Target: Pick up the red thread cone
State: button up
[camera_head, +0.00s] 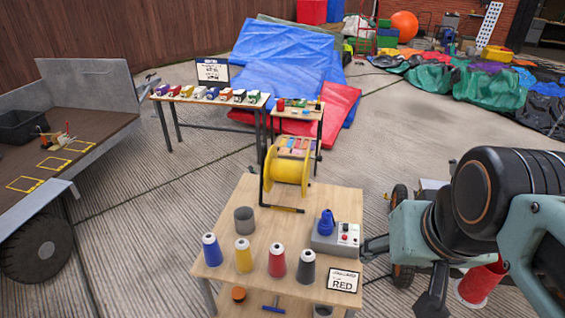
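The red thread cone (277,260) stands upright on the wooden table (328,206), near its front edge. It is between a yellow thread cone (243,255) and a dark grey thread cone (306,267); a blue thread cone (212,250) is at the left end of the row. A small sign (343,280) reading RED stands at the table's front right. My arm (490,200) is at the right, apart from the cones. I cannot make out my gripper's fingertips or whether they are open.
A yellow spool (287,172), a grey cup (244,220) and a grey box (337,238) with a blue top part share the table. Below the front edge are an orange item (238,294) and a blue-handled tool (273,308). A trailer (90,150) stands left.

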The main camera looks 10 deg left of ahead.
aim_at(277, 267)
jog(key=z, duration=1.3)
jog(key=u, duration=2)
jog(key=i+j+z, duration=0.55)
jog(key=j, duration=0.15)
jog(key=i+j+z, duration=0.25)
jog(key=j, duration=0.2)
